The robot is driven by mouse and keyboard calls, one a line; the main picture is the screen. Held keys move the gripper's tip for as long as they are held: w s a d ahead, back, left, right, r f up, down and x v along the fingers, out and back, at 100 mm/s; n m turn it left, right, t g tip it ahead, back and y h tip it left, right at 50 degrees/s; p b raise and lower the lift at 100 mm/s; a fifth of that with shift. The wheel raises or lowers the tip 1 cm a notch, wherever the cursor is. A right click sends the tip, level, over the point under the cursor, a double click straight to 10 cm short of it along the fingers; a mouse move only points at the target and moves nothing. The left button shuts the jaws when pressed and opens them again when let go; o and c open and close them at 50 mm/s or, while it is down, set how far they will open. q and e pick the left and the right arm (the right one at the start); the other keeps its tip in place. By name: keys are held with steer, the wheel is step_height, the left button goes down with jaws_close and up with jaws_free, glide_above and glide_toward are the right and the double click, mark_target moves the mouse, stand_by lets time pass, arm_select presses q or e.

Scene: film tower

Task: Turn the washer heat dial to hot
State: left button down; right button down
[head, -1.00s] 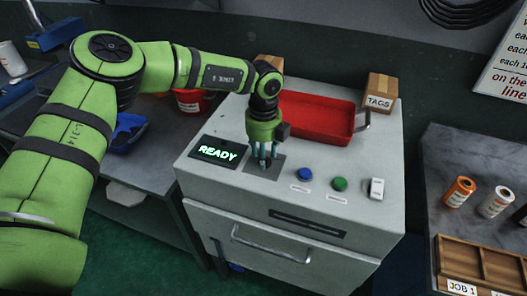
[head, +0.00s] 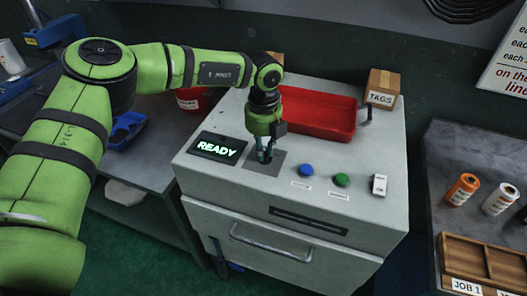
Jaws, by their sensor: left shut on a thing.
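The washer (head: 225,192) is a white machine in the middle, with a lit screen reading READY (head: 218,148) on its sloped top. A dark grey square plate (head: 264,168) sits right of the screen. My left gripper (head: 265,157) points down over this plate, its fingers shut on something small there. The heat dial is mostly hidden by the fingers, and its setting cannot be read. A blue button (head: 306,170), a green button (head: 341,180) and a white switch (head: 379,185) lie to the right. My right gripper is not in view.
A red tray (head: 318,115) lies on the washer behind the controls, with a TAGS box (head: 383,88) at the back right. A drawer handle (head: 270,243) sticks out in front. A side table with film rolls (head: 462,189) stands right.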

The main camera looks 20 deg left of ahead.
arm_select(q)
steer(key=m+b, duration=0.2)
steer(key=m, duration=0.2)
steer(key=shift+f+m, duration=0.15)
steer(key=shift+m, duration=0.15)
steer(key=m+b, duration=0.2)
steer(key=m, duration=0.1)
steer(key=shift+w+m, duration=0.15)
steer(key=shift+m, duration=0.25)
steer(key=m+b, duration=0.1)
steer(key=m, duration=0.2)
steer(key=shift+w+m+b, duration=0.1)
steer(key=shift+m+b, duration=0.45)
steer(key=shift+m, duration=1.15)
steer(key=c, duration=1.2)
jaws_free()
steer(key=shift+r, duration=0.2)
